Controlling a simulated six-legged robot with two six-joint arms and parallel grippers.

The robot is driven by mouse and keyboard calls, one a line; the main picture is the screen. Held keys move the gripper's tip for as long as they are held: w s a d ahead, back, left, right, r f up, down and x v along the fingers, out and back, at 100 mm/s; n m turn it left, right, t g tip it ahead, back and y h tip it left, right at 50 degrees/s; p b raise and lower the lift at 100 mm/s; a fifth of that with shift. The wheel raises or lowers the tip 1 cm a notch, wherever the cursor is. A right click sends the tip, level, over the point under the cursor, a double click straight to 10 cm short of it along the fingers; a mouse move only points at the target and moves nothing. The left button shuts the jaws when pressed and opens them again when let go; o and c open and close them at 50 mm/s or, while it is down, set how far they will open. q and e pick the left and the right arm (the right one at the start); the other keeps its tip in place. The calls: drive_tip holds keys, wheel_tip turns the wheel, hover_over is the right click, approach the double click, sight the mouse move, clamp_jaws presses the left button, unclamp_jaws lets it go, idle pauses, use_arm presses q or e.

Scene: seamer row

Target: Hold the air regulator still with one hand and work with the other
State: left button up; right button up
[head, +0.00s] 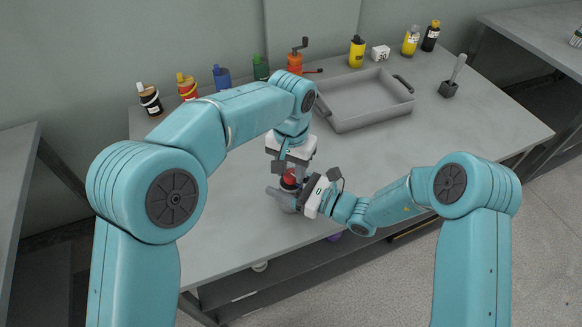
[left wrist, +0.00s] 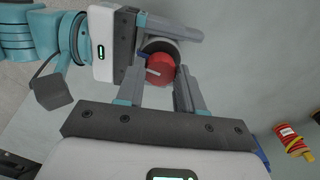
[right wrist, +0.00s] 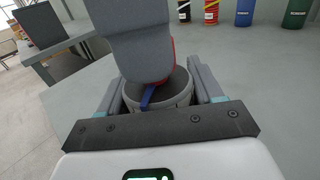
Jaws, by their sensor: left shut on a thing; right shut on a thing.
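The air regulator stands near the front edge of the grey table, with a grey round body (right wrist: 160,97) and a red knob (head: 289,180). The red knob, bearing a pale mark, shows in the left wrist view (left wrist: 161,69). My left gripper (head: 290,174) comes from above and is shut on the red knob. My right gripper (head: 287,197) comes from the right side and is shut on the body. In the right wrist view, a small blue piece (right wrist: 148,97) shows at the body's rim; my left gripper hides most of the knob.
A grey tray (head: 345,122) lies at the back of the table (head: 420,155). Several bottles, including a blue one (head: 222,78) and a yellow one (head: 357,52), line the back edge. A dark block with a handle (head: 449,88) stands at right. The table's front right is clear.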

sight(291, 174)
use_arm(q)
drive_tip(key=shift+n, duration=0.8)
drive_tip(key=o, duration=1.1)
drive_tip(key=shift+c, duration=0.2)
drive_tip(key=shift+r, duration=0.1)
wheel_tip(291, 174, up, 12)
use_arm(e)
drive_tip(key=o, duration=1.2)
